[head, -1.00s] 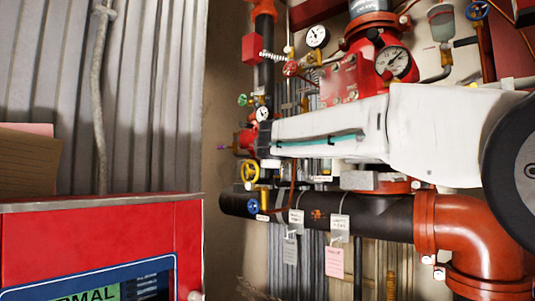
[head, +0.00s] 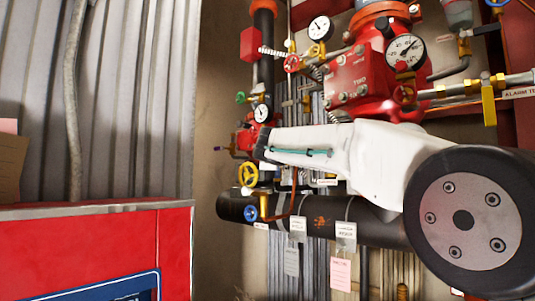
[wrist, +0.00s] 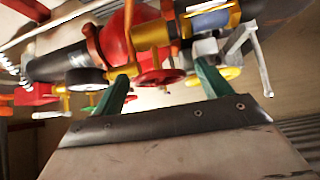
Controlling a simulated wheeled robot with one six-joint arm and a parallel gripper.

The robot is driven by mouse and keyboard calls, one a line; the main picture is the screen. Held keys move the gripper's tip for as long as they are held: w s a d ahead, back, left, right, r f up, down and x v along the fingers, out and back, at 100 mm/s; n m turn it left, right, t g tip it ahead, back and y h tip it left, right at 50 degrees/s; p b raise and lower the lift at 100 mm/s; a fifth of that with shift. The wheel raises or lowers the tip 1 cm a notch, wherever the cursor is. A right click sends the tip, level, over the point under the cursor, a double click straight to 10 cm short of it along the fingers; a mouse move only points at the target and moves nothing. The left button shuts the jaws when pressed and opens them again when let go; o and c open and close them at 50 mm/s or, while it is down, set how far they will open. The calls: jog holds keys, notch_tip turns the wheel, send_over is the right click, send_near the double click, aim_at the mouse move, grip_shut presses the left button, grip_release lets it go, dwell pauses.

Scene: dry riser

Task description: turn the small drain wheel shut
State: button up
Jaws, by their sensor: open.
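Several small handwheels show, and I cannot tell for certain which is the drain wheel. In the head view a yellow wheel (head: 247,174) and a blue wheel (head: 251,213) sit at the left end of the black pipe. A red wheel (head: 291,63) and a green wheel (head: 240,97) are higher up. In the wrist view my gripper (wrist: 162,76) is open, with green fingers apart. No contact can be made out. My fingers are not clear in the head view.
A red cabinet (head: 90,255) fills the lower left. The black pipe (head: 378,222) with hanging tags runs below my arm. Pressure gauges (head: 405,51) and a red valve body (head: 357,80) stand above it. Bare wall (head: 212,100) lies left of the pipework.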

jog(key=shift+w, duration=0.7)
jog(key=c, duration=1)
jog(key=shift+m+t, duration=0.5)
jog(key=shift+m, duration=0.1)
jog(key=shift+m+t+h, duration=0.3)
jog(key=shift+m+t, duration=0.9)
jog(key=shift+m, duration=0.2)
